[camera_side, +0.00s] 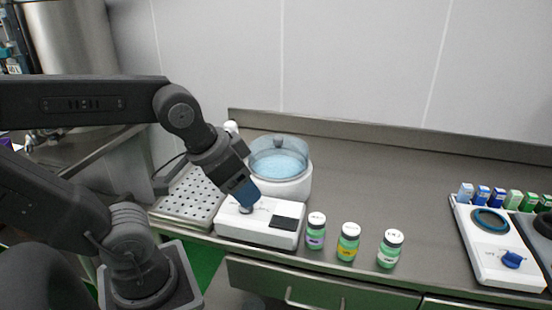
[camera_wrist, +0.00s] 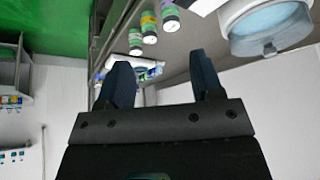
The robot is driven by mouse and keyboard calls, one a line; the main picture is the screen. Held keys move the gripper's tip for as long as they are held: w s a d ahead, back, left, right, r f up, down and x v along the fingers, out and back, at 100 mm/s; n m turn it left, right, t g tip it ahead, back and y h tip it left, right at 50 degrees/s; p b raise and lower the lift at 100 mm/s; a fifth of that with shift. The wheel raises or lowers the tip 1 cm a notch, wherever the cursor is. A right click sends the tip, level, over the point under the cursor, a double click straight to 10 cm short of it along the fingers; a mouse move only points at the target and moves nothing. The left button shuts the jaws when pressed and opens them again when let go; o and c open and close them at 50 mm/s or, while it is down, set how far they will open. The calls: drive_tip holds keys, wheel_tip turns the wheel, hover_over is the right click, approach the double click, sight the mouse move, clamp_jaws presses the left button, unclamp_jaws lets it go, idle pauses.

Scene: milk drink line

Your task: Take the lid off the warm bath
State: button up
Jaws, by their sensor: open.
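The warm bath (camera_side: 292,190) is a round white tub on the bench, left of centre in the side view, with blue inside. Its clear lid (camera_side: 262,153) sits on top, with a small grey knob (camera_side: 278,141) at its centre. In the wrist view the bath (camera_wrist: 232,14) is at the upper right, and the lid's knob (camera_wrist: 270,48) shows there. My gripper (camera_side: 247,197) is open and empty, tilted down in front and to the left of the bath, over a white device. In the wrist view its two dark blue fingers (camera_wrist: 160,60) stand apart.
The white device (camera_side: 258,231) with a dark panel stands in front of the bath. Three white-capped bottles (camera_side: 348,243) stand to its right. A perforated tray (camera_side: 183,197) is at the left. Another white device (camera_side: 497,262) and small boxes (camera_side: 482,195) are at right. The bench between is clear.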

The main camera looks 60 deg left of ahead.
drive_tip(key=w+a+r+n+g+y, duration=0.1)
drive_tip(key=w+a+r+n, duration=0.35)
drive_tip(key=w, duration=0.25)
drive_tip(key=n+g+y, duration=0.3)
drive_tip(key=n+g, duration=0.2)
drive_tip(key=n, duration=1)
hover_over(279, 138)
drive_tip(key=d, duration=0.2)
wheel_tip(279, 138, down, 7)
drive_tip(key=shift+a+f, duration=0.1)
drive_tip(key=shift+a, duration=0.05)
drive_tip(key=shift+x, duration=2.55)
drive_tip(key=shift+c, duration=0.4)
drive_tip(key=shift+w, duration=0.1)
clamp_jaws()
